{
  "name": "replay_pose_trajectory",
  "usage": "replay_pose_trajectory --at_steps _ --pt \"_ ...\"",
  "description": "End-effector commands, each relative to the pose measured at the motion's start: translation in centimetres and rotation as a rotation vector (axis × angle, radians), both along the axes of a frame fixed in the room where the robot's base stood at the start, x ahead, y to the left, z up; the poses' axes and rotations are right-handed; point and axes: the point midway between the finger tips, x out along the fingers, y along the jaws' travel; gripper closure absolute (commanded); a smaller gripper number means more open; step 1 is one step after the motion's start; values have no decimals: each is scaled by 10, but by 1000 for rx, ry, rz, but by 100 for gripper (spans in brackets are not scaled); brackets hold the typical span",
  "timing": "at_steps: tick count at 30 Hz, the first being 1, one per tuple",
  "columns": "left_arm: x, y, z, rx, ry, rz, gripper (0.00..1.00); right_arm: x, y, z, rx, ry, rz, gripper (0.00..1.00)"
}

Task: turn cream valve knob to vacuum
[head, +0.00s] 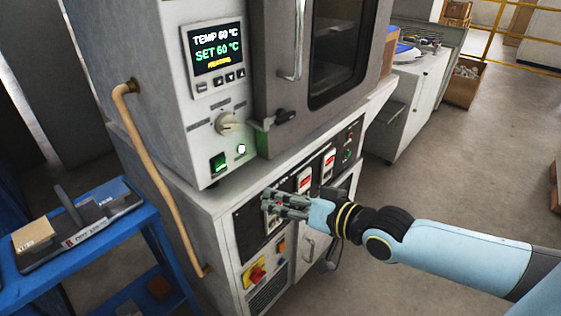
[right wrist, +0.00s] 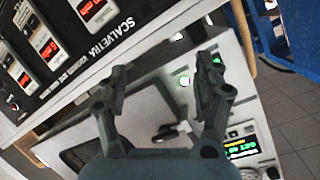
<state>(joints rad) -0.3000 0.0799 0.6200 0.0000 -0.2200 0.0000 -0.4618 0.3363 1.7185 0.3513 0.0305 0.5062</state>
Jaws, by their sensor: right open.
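The cream valve knob (head: 228,122) sits on the light front panel of the oven, below the display and left of the dark latch. Its setting label is too small to read. My right gripper (head: 268,202) is open and empty. In the head view it is below and to the right of the knob, in front of the lower black panel, apart from the knob. In the right wrist view my open fingers (right wrist: 160,85) frame the oven's front; the knob cannot be made out there and seems hidden by a finger. My left gripper is out of view.
A lit green switch (head: 218,162) and a white lamp (head: 241,149) are below the knob. The door latch (head: 284,116) juts out at its right. A tan hose (head: 157,160) runs down the oven's left side. A blue cart (head: 130,215) stands at left.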

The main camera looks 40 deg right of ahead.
Motion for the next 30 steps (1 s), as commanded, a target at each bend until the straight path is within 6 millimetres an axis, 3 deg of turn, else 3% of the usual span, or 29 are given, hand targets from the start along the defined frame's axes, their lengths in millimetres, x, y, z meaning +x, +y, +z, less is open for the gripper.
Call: replay_pose_trajectory --at_steps 9,18,24,30 --pt "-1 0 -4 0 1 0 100 -20 -17 -66 -172 181 29 32" --pt "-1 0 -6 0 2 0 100 -46 -35 -115 -321 344 64 32" --pt "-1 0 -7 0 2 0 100 -56 -41 -131 -370 401 77 32" --pt "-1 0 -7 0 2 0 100 -58 -43 -134 -382 415 81 32"
